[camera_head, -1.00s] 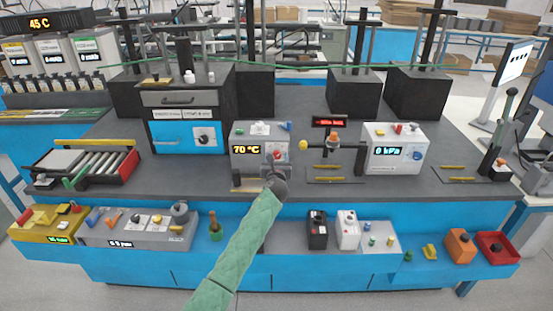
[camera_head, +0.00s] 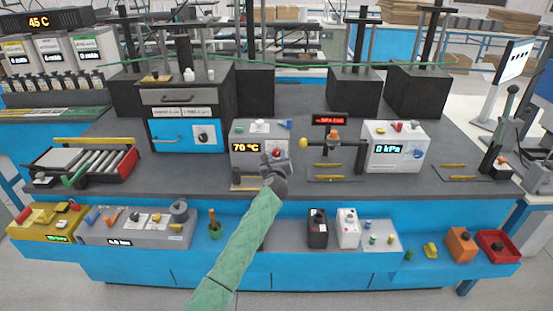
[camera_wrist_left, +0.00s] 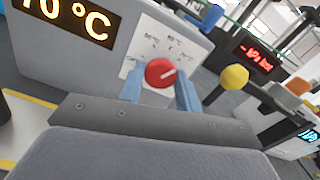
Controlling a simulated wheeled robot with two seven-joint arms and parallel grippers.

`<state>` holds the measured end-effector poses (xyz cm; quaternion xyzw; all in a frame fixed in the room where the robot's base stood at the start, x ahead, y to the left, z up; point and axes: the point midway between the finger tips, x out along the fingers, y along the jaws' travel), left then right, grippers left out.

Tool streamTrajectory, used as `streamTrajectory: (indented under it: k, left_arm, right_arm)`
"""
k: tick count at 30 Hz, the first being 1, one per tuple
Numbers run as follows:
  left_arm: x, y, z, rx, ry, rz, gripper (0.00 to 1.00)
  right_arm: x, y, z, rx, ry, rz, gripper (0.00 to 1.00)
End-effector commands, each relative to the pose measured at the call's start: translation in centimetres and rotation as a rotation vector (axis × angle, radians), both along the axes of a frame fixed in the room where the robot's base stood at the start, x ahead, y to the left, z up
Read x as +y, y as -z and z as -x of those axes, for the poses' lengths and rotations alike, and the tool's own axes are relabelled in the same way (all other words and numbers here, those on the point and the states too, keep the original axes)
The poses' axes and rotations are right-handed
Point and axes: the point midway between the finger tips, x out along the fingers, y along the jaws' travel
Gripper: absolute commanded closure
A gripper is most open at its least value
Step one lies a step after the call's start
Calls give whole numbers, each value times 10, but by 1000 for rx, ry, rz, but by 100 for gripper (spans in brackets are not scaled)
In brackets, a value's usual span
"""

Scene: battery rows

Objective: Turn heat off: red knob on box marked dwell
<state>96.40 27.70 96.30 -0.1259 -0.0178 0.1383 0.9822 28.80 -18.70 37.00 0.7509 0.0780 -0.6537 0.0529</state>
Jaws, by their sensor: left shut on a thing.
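The grey box (camera_head: 240,135) stands mid-bench with a yellow "70 °C" display (camera_head: 246,148); I cannot read a dwell mark on it. Its display also shows in the left wrist view (camera_wrist_left: 70,18). The red knob (camera_wrist_left: 160,72) sits on a white dial plate (camera_wrist_left: 140,48) on the box front, its pale pointer line tilted to the upper right. My left gripper (camera_head: 274,160) is at the box front and hides the knob in the head view. In the wrist view its blue fingers (camera_wrist_left: 160,92) are shut on either side of the knob. My right gripper is not in view.
A yellow ball-ended lever (camera_head: 304,145) is close to the right, under a red display (camera_head: 331,120). A white box reading "0 kPa" (camera_head: 392,132) stands farther right. A blue cabinet (camera_head: 188,136) stands to the left. A blue part (camera_head: 285,124) tops the grey box.

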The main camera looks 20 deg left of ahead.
Motion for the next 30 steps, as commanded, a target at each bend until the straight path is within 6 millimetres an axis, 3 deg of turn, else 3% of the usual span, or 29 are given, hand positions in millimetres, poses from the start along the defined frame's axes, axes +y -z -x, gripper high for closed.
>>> streamTrajectory:
  k: [13, 30]
  left_arm:
    - [-1, 2, 0, -117, -1, 409, 89]
    - [-1, 2, 0, -267, -1, 929, 89]
  right_arm:
    - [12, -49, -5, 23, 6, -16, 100]
    - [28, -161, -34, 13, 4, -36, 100]
